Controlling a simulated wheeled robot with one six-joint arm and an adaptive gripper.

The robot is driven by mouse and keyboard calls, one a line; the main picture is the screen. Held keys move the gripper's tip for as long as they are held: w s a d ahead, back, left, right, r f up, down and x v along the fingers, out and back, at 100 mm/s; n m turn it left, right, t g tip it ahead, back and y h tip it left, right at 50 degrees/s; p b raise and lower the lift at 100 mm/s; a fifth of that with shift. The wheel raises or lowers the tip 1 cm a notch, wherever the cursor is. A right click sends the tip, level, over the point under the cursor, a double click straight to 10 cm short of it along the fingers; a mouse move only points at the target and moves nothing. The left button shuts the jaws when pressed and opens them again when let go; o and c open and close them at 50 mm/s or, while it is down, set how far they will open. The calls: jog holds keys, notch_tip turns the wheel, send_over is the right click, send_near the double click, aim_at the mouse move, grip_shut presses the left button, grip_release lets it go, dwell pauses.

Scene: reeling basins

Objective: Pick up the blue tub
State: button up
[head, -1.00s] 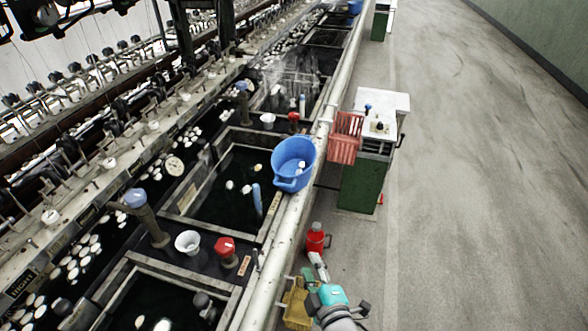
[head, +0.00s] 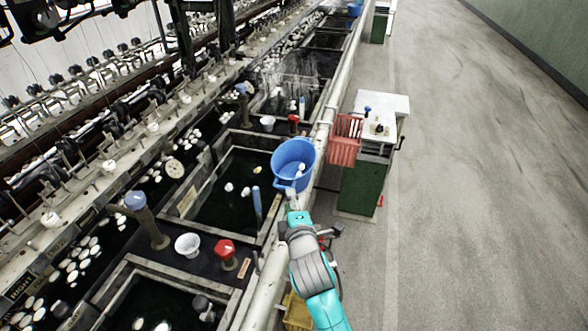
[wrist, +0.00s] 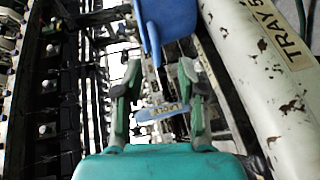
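The blue tub (head: 288,158) sits upright on the basin edge beside the long pale pipe, with a few whitish things inside. A handle shows on its near side. My gripper (head: 292,197) is just in front of that near side, and I cannot tell whether it touches. In the wrist view, part of the blue tub (wrist: 168,18) shows at the top, beyond my gripper (wrist: 160,68). The two fingers are apart with nothing clearly held between them. The rest of the tub is out of that view.
The pale pipe (wrist: 265,75) runs close on the right. A red basket (head: 345,140) hangs on a white-topped green cabinet (head: 358,188). A white bowl (head: 188,244) and red knob (head: 224,249) stand on the near ledge. The floor at right is clear.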

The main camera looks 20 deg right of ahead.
jog(key=shift+r+x, duration=0.2)
jog(key=shift+x, duration=2.5)
jog(key=shift+c, duration=0.2)
grip_shut()
